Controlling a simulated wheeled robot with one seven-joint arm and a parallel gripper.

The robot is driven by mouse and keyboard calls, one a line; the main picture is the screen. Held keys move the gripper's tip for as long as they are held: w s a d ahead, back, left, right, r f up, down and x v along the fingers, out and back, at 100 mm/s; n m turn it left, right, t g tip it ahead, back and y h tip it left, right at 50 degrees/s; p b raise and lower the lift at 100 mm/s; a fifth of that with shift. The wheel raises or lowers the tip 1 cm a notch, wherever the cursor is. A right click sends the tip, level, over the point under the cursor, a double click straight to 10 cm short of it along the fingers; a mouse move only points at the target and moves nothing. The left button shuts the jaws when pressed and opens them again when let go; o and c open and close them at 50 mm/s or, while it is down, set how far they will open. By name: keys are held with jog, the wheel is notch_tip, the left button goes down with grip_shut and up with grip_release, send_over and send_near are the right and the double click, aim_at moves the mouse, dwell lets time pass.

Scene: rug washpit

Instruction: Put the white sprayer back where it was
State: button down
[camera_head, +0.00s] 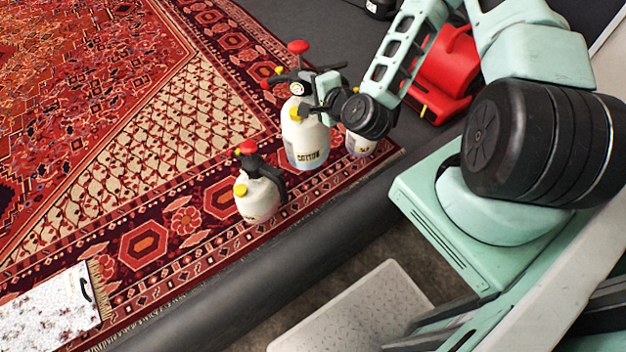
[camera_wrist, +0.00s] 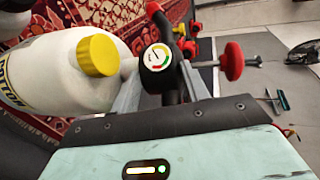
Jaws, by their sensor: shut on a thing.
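A white sprayer (camera_head: 306,143) labelled COTTON, with a yellow cap, black head and red knob, is upright near the rug's border. My gripper (camera_head: 303,88) is shut on its black head, from the right. In the wrist view my gripper's fingers (camera_wrist: 163,75) straddle the black part by the round gauge, and the white body (camera_wrist: 50,75) lies at left. I cannot tell whether its base touches the rug. A smaller white sprayer (camera_head: 257,199) stands in front to the left. Another white container (camera_head: 360,147) stands to the right, its top hidden by my wrist.
The patterned rug (camera_head: 130,130) fills the left, edged by a thick dark rounded rim (camera_head: 220,287). A red machine (camera_head: 447,70) is behind my arm. A white speckled board (camera_head: 45,312) lies at lower left. A grey step (camera_head: 345,315) is at the bottom. Rug left of the sprayers is clear.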

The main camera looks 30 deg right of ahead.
jog(key=shift+t+y, duration=0.3)
jog(key=shift+t, duration=0.5)
jog(key=w+d+f+b, duration=0.1)
jog(key=d+f+b, duration=0.1)
jog(key=f+b, duration=0.3)
jog(key=w+d+f+b, duration=0.1)
jog(key=d+f+b, duration=0.1)
jog(key=f+b, duration=0.3)
jog(key=w+d+f+b, duration=0.1)
jog(key=d+f+b, duration=0.1)
jog(key=f+b, duration=0.3)
jog(key=shift+w+f+b, duration=0.15)
jog(key=shift+b, duration=1.55)
jog(key=shift+f+b, duration=1.55)
jog(key=shift+f, duration=3.4)
jog(key=c, duration=0.7)
grip_release()
jog(key=shift+f, duration=0.1)
jog(key=shift+s+d+r+p, duration=0.1)
jog(key=shift+s+r+p, duration=0.45)
jog(key=shift+s, duration=1.45)
jog(key=shift+s+d+r+p, duration=0.1)
jog(key=shift+s+r+p, duration=0.4)
jog(key=shift+s, duration=1.5)
jog(key=shift+s+r+p, duration=0.25)
jog(key=shift+s+p, duration=0.55)
jog(key=shift+s, duration=1.2)
